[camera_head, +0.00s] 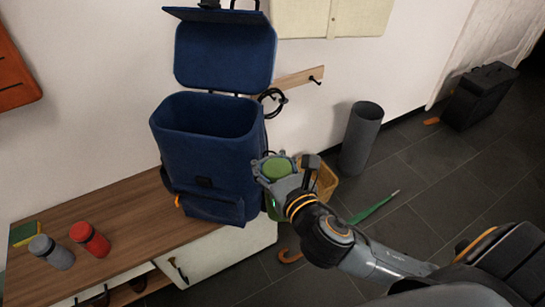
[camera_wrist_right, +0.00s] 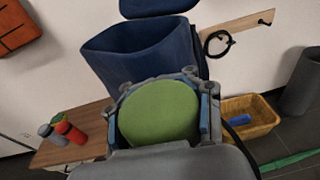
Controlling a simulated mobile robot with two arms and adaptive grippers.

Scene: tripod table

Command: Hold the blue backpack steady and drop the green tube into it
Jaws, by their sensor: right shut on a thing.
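The blue backpack (camera_head: 208,150) stands upright at the right end of the wooden bench, its flap raised and its top open. It also shows behind the gripper in the right wrist view (camera_wrist_right: 150,55). My right gripper (camera_head: 281,170) is shut on the green tube (camera_head: 278,167), just right of the backpack and below the height of its opening. In the right wrist view the round green end of the tube (camera_wrist_right: 160,112) faces the camera between the fingers; the rest of it is hidden. My left gripper does not show.
A red bottle (camera_head: 90,239) and a grey bottle (camera_head: 51,252) stand on the bench (camera_head: 120,215), left of the backpack. A wicker basket (camera_wrist_right: 252,120), a tall grey bin (camera_head: 361,138) and a green umbrella (camera_head: 372,208) are to the right. A hook rail (camera_head: 300,79) is behind.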

